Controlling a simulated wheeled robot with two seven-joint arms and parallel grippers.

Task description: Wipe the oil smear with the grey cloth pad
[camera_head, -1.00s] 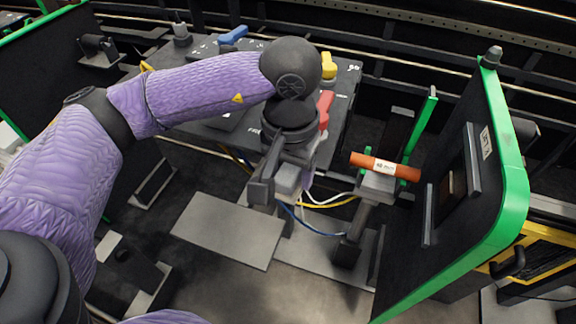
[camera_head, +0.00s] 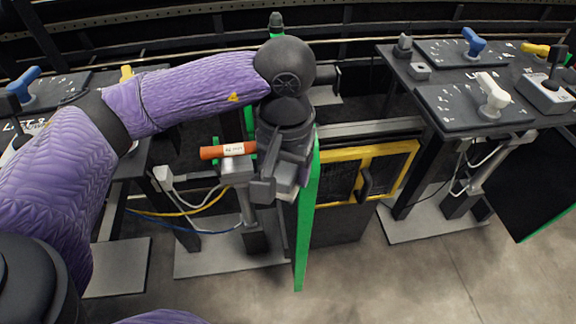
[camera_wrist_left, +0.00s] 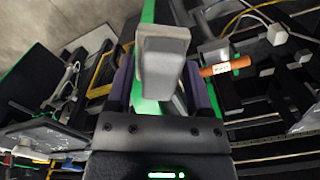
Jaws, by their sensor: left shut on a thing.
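My left gripper (camera_head: 274,186) hangs near the middle of the head view, in front of a green-edged panel (camera_head: 306,225). In the left wrist view it is shut on the grey cloth pad (camera_wrist_left: 163,62), a light grey block between the two fingers. In the head view the pad is mostly hidden by the gripper. I cannot make out an oil smear in either view. My right gripper is not in view.
An orange cylinder (camera_head: 226,151) sits on a bracket just left of the gripper. A yellow-framed cabinet (camera_head: 368,172) stands right of the panel. A console (camera_head: 470,105) with blue, white and yellow levers is at the right. Open floor (camera_head: 400,275) lies in front.

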